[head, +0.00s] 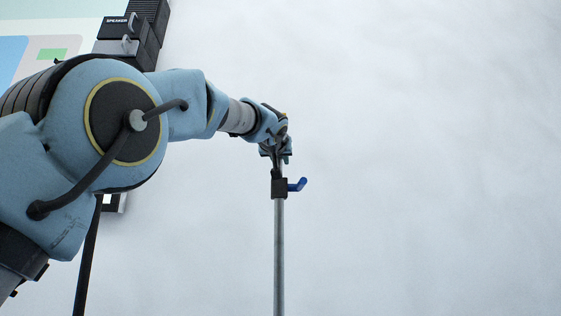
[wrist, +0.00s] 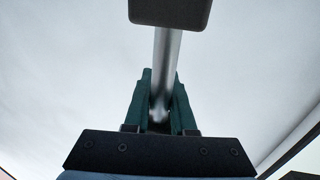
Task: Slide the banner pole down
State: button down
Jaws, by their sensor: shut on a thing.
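The banner pole (head: 279,250) is a thin grey metal tube standing upright in the head view. A black collar (head: 279,188) with a blue lever (head: 298,185) sits on it just below my gripper. My gripper (head: 276,152) is at the upper end of the visible pole. In the wrist view, the green fingers of my gripper (wrist: 162,80) are shut on the pole (wrist: 166,55), one on each side. A dark block (wrist: 170,12) crosses the pole at the top of that view; it may be the collar. The pole's foot is out of view, and any banner is not visible.
A black speaker stack (head: 128,40) stands at the upper left behind my arm, with a coloured panel (head: 40,45) beside it. A black stand leg (head: 88,260) runs down at the lower left. The space right of the pole is clear, pale sky.

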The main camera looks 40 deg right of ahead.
jog(key=shift+f+b, duration=0.3)
jog(key=shift+f, duration=0.35)
jog(key=c, duration=0.8)
grip_release()
jog(key=shift+r, duration=0.1)
jog(key=shift+o, duration=0.2)
jog(key=b+v, duration=0.3)
jog(key=v, duration=0.7)
jog(key=shift+s+a, duration=0.25)
jog(key=shift+s, duration=0.05)
